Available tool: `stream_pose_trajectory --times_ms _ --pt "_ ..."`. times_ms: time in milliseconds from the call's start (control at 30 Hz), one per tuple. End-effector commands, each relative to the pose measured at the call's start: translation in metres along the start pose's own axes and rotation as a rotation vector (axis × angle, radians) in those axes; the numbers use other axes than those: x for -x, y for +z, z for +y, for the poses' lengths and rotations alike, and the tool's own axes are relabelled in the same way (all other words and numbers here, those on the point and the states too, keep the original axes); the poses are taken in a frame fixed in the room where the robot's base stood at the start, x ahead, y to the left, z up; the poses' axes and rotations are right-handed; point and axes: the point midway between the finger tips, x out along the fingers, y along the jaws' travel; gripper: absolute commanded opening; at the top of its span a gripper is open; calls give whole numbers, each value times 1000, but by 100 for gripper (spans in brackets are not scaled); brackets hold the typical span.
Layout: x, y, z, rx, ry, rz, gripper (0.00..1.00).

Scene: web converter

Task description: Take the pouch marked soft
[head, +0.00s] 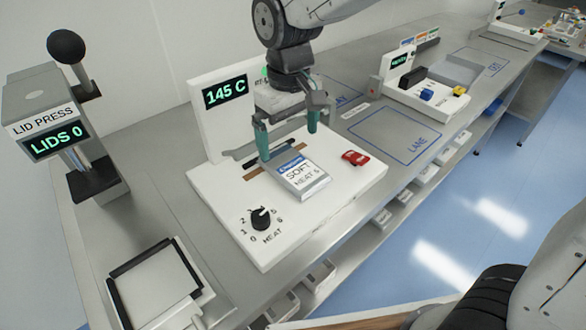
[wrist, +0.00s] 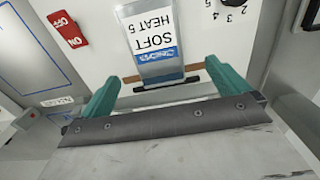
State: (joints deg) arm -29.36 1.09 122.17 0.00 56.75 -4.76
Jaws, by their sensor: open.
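The pouch marked SOFT HEAT 5 (head: 303,176) lies on the white heat station (head: 335,200), in front of its dark slot. It is white and silver with a blue band. In the wrist view the pouch (wrist: 157,45) is upside down, beyond and between the fingers. My gripper (head: 287,143) has teal fingers, one on each side of the pouch's back end, above the station. In the wrist view my gripper (wrist: 165,88) is open with a gap between its fingers. I cannot tell the exact height of the fingertips over the pouch.
The station has a 145 C display (head: 225,92), a heat dial (head: 261,218) and a red switch (head: 355,158). A lid press (head: 45,120) stands at left, with a tray (head: 155,285) in front. The blue-outlined LANE area (head: 395,135) at right is bare.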

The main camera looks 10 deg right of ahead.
Motion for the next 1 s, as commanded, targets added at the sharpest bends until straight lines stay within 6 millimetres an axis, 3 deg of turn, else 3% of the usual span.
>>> stream_pose_trajectory --times_ms 600,900,933,1000 --pt "-73 4 6 -1 0 -2 100" --pt "-79 4 6 -1 0 0 100" --pt "-79 4 6 -1 0 0 97" --pt "-79 4 6 -1 0 0 78"
